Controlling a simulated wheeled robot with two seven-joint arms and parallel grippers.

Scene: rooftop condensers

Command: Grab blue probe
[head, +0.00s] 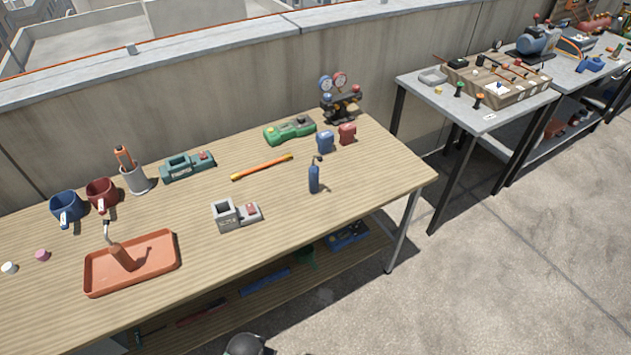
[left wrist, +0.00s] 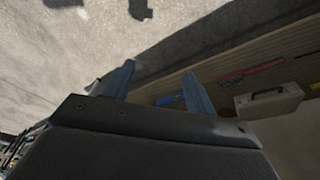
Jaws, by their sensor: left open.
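A blue upright cylinder with a thin dark bent tip, which looks like the blue probe (head: 314,178), stands on the wooden workbench (head: 300,215) toward its right end in the head view. It stands apart from the things around it. My left gripper (left wrist: 158,70) shows in the left wrist view with its two blue fingers apart and nothing between them. It is over the floor beside the bench's lower shelf, away from the blue probe. The probe is not in the left wrist view. My right gripper is in neither view.
Near the probe are a grey block device (head: 226,215), an orange-yellow rod (head: 262,167), a blue jar (head: 325,142) and a red jar (head: 347,133). An orange tray (head: 170,262) holds a brown hooked tool. The lower shelf holds a beige case (left wrist: 270,101).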

